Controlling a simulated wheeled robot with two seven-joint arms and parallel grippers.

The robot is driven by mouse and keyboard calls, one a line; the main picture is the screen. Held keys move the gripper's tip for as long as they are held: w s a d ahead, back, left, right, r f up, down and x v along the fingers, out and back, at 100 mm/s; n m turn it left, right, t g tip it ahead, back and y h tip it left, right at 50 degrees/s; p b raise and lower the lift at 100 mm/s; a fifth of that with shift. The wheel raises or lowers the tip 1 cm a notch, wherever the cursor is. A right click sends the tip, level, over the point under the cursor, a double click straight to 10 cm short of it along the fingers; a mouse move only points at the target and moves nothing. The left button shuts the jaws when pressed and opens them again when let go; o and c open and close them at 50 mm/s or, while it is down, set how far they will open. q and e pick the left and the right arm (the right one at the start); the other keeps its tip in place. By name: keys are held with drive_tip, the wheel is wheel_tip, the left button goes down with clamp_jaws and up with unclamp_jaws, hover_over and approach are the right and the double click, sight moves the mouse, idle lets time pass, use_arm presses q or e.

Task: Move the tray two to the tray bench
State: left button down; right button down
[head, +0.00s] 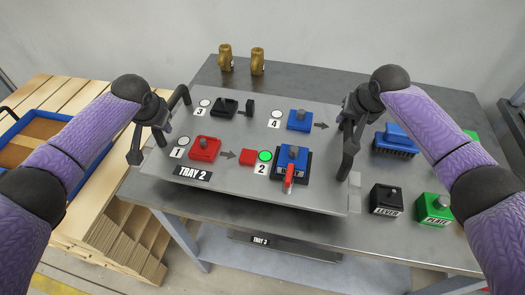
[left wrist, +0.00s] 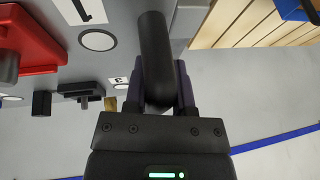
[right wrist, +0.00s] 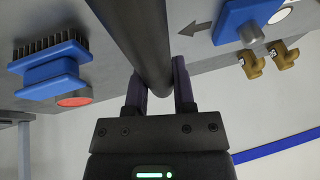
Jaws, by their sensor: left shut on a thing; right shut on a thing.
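Tray two (head: 222,180) is a grey plate labelled "TRAY 2", with a dark handle at each side. It carries red, black and blue fixtures, and a green light shows by position 2. My left gripper (head: 160,118) is shut on the left handle, which also shows between its fingers in the left wrist view (left wrist: 155,45). My right gripper (head: 350,118) is shut on the right handle, also seen in the right wrist view (right wrist: 140,40). The tray is over a grey metal bench (head: 435,95) and looks slightly raised; its left part sticks out past the bench edge.
Two brass pieces (head: 257,62) stand at the bench's back. A blue brush (head: 395,142), a black "LEVER" block (head: 386,199) and a green "PLATE" block (head: 434,208) are to the tray's right. A wooden pallet stack (head: 125,235) with a blue-rimmed bin (head: 40,125) is at left.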

sight(166, 138)
use_arm(q)
drive_tip(key=shift+w+d+r, duration=0.1)
drive_tip(key=shift+r, duration=0.05)
use_arm(e)
drive_tip(key=shift+d+r, duration=0.2)
drive_tip(key=shift+a, duration=0.1)
drive_tip(key=shift+f, duration=0.15)
